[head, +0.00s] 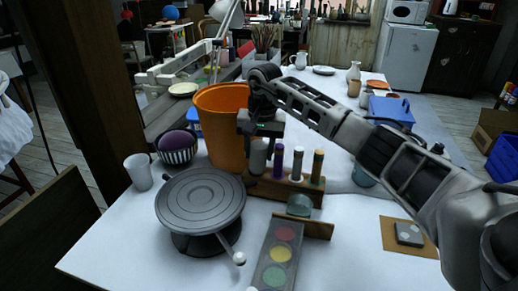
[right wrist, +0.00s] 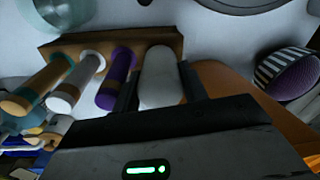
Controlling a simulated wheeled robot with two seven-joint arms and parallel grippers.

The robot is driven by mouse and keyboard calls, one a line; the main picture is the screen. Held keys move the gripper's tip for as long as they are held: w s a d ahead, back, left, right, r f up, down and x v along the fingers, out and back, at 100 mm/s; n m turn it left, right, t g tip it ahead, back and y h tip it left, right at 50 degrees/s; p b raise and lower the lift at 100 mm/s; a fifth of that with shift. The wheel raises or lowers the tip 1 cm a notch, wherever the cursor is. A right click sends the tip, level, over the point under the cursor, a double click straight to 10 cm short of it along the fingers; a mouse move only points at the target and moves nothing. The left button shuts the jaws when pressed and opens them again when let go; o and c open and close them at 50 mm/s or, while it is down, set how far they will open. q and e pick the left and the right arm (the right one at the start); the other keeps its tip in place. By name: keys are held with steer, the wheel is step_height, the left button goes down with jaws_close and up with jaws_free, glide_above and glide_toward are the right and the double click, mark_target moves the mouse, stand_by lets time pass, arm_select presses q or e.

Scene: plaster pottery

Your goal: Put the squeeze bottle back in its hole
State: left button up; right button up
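The squeeze bottle (head: 258,156) is pale grey-white and upright in the head view. It is at the left end of a wooden rack (head: 262,190). In the right wrist view the bottle (right wrist: 160,78) shows between the two dark fingers of my right gripper (right wrist: 158,92), which appear to press its sides. In the head view my right gripper (head: 260,132) is around the bottle's upper part. The bottle's lower end overlaps the rack, and I cannot tell whether it is inside a hole or just above. My left gripper is not in view.
The rack also holds a purple bottle (head: 279,160), a white one (head: 297,164) and a brown one (head: 317,166). An orange bucket (head: 215,125) stands close behind my gripper. A grey turntable (head: 200,200) is at left, and a paint palette (head: 278,258) lies in front.

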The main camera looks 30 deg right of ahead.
steer(key=o, duration=0.4)
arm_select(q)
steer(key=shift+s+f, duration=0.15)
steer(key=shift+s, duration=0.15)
arm_select(e)
steer(key=shift+o, duration=0.2)
steer(key=shift+r, duration=0.1)
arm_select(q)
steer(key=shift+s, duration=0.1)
arm_select(e)
steer(key=shift+r, duration=0.15)
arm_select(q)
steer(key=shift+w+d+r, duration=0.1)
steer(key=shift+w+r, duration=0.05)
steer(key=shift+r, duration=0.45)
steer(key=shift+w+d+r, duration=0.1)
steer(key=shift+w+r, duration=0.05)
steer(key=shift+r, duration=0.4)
arm_select(e)
step_height(320, 180, up, 16)
steer(key=s, duration=0.1)
steer(key=shift+d+f, duration=0.2)
